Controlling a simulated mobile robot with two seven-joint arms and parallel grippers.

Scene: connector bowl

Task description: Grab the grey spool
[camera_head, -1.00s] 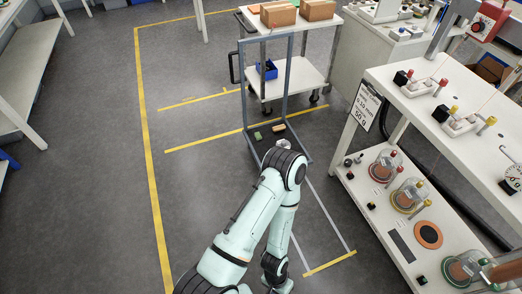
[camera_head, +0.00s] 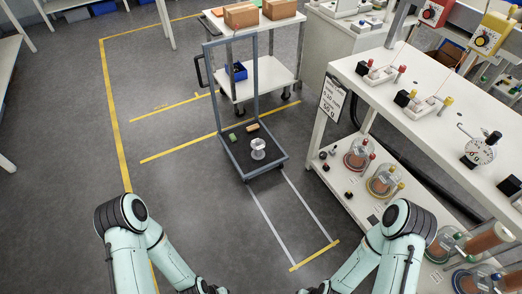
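A light grey spool (camera_head: 258,149) stands on the dark deck of a low grey-framed trolley (camera_head: 274,165), near the deck's front right. Nothing touches it from my side. My left and right arms come in from the bottom, on either side of the view. Both wrists reach the bottom edge, and the gripper fingers are cut off below it. The spool is well ahead of both arms.
A green block (camera_head: 232,137) and a tan block (camera_head: 252,127) lie on the same deck. A white cart (camera_head: 270,80) with boxes stands behind. A white workbench (camera_head: 430,125) with a lower shelf of jars is at right. The floor before the trolley is clear.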

